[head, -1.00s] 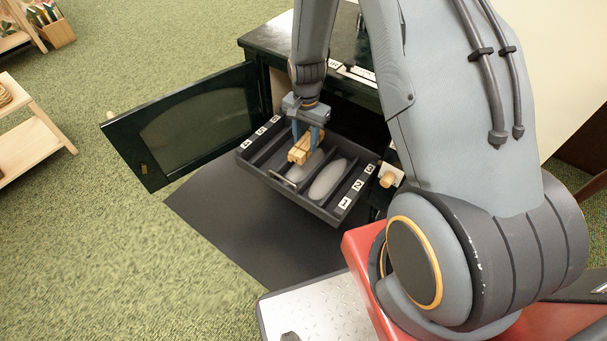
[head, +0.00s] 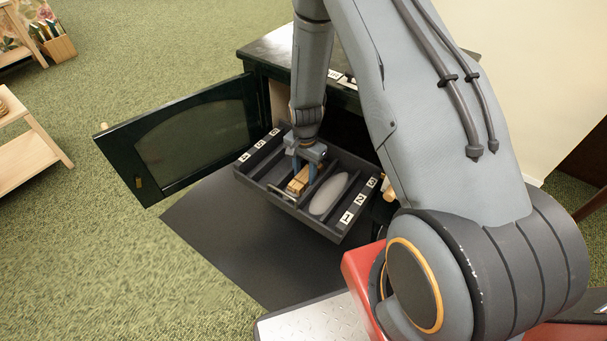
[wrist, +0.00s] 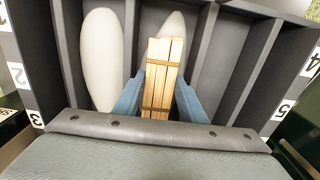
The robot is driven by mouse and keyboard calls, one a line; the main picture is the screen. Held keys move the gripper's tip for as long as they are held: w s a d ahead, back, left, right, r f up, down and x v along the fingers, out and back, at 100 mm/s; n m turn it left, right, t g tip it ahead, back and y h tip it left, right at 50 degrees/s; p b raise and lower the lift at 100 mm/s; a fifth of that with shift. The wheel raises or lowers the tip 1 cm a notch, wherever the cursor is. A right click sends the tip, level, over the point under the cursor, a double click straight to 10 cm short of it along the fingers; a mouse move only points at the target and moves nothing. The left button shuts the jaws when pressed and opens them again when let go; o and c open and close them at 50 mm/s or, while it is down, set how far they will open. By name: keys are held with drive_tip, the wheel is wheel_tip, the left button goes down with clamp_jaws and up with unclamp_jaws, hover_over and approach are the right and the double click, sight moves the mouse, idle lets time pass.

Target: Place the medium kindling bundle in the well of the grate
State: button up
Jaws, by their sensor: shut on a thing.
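The medium kindling bundle (head: 299,181) is a set of pale wooden sticks tied with dark bands; it shows in the wrist view (wrist: 163,78). My gripper (head: 304,168) is shut on it, with blue fingers at both sides (wrist: 158,102). The bundle is low in the dark grate (head: 316,224), between two dividers, over a compartment with a pale oval (wrist: 172,24) that it partly covers. I cannot tell whether it touches the floor. The neighbouring compartment has another pale oval (head: 328,194) in plain view and holds nothing else.
The grate sits pulled out of a dark green stove (head: 270,50), whose glazed door (head: 195,135) is open at the left. Numbered labels mark the grate's ends. A dark mat (head: 235,240) lies below. Wooden shelves (head: 25,160) stand far left; the green carpet between is clear.

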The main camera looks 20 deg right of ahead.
drive_tip(key=shift+f, duration=0.25)
drive_tip(key=shift+f, duration=0.15)
drive_tip(key=o, duration=1)
drive_tip(key=shift+c, duration=0.2)
